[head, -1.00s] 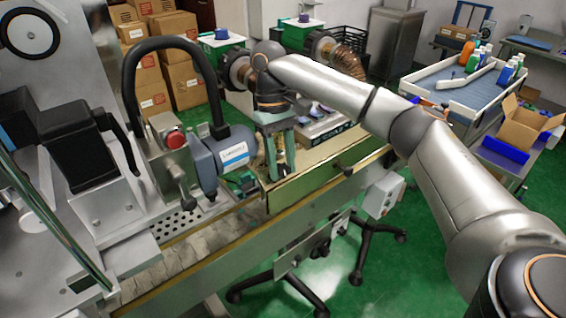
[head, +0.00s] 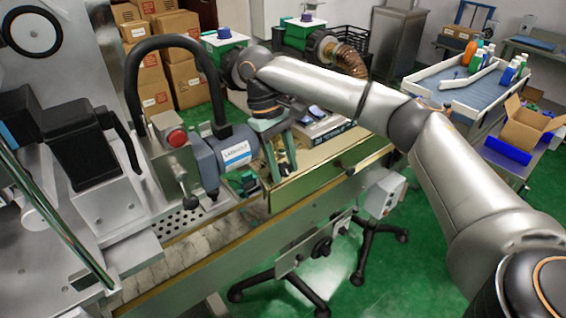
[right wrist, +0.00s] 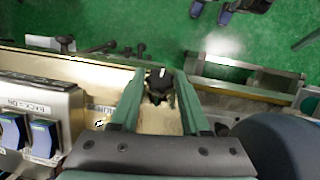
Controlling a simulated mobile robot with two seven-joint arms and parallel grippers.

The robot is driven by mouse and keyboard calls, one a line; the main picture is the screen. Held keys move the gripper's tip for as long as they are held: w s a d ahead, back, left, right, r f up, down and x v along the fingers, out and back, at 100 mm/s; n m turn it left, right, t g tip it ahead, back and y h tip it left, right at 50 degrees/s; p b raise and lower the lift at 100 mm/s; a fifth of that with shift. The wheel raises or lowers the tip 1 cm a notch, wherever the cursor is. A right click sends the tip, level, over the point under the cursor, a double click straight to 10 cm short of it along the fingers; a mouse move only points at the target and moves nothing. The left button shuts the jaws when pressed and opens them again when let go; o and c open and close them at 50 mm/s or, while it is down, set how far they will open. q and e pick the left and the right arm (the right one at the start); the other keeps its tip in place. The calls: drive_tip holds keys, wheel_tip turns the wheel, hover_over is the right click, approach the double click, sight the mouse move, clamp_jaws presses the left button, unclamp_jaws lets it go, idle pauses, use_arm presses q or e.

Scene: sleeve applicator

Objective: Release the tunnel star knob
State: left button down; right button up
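The black star knob (right wrist: 159,80) shows in the right wrist view, between and slightly beyond the two green fingers of my right gripper (right wrist: 157,78). A small white mark is on the knob's top. The fingers are apart, with a gap visible on each side of the knob, so the gripper looks open. In the head view my right gripper (head: 279,172) points down over the conveyor, beside the blue-grey labelled motor (head: 225,160). The knob is hard to make out there, as the fingers and wrist cover that spot. My left gripper is not in view.
The motor sits close left of my right gripper. A control box with blue switches (right wrist: 42,137) is on the other side. A brass-coloured guard plate (head: 325,178) runs along the conveyor's front. A red button (head: 177,138) stands further left.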

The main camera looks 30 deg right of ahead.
drive_tip(key=o, duration=0.3)
drive_tip(key=shift+r, duration=0.1)
drive_tip(key=shift+o, duration=0.2)
drive_tip(key=shift+r, duration=0.15)
drive_tip(key=v, duration=1.2)
drive_tip(key=shift+r, duration=0.15)
